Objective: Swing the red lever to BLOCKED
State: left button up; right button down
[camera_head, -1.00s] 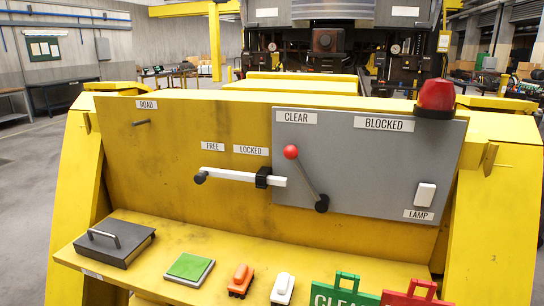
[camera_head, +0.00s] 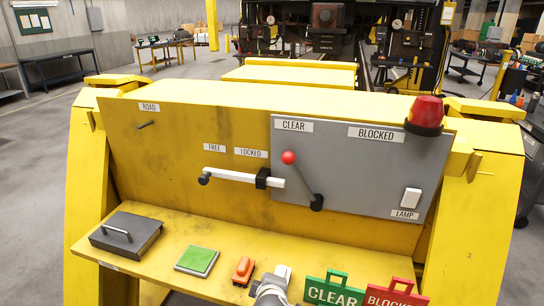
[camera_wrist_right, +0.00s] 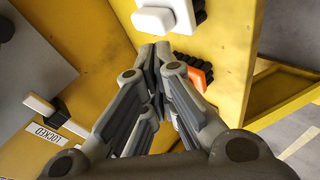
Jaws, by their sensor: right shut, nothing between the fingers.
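The red lever is a dark arm with a red ball knob (camera_head: 288,157) on the grey panel (camera_head: 360,165). Its arm runs from a black pivot (camera_head: 316,202) up and left, and the knob sits below the CLEAR label (camera_head: 293,125). The BLOCKED label (camera_head: 376,132) is to the right. My right gripper (camera_head: 272,288) shows partly at the bottom of the head view, by the white block, well below the lever. In the right wrist view my right gripper (camera_wrist_right: 155,52) is shut and empty. My left gripper is not in view.
A white bar handle (camera_head: 230,176) crosses to the panel's left edge. A red lamp (camera_head: 425,112) tops the panel. The shelf holds a dark box (camera_head: 125,237), green pad (camera_head: 197,261), orange block (camera_head: 243,270), white block (camera_head: 282,272), and green (camera_head: 332,291) and red (camera_head: 395,295) signs.

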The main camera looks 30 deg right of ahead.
jog(key=w+d+r+n+t+h, duration=0.2)
jog(key=w+r, duration=0.5)
jog(key=r, duration=0.4)
jog(key=w+d+r+n+t+h, duration=0.2)
jog(key=w+r+n+h, duration=0.2)
jog(key=w+r, duration=0.4)
notch_tip(320, 180, up, 3)
jog(key=shift+d+f+p, duration=0.1)
jog(key=shift+d+p, duration=0.2)
jog(key=shift+d, duration=0.05)
jog(key=p+x, duration=0.1)
jog(key=x, duration=0.4)
jog(key=p+x, duration=0.2)
jog(key=x, duration=0.2)
jog(key=shift+w+d, duration=0.2)
jog(key=shift+w, duration=0.15)
jog(key=s+p, duration=0.1)
jog(key=s+d+r+p, duration=0.1)
jog(key=s+d+p, duration=0.1)
jog(key=shift+s+r, duration=0.1)
jog(key=shift+r, duration=0.2)
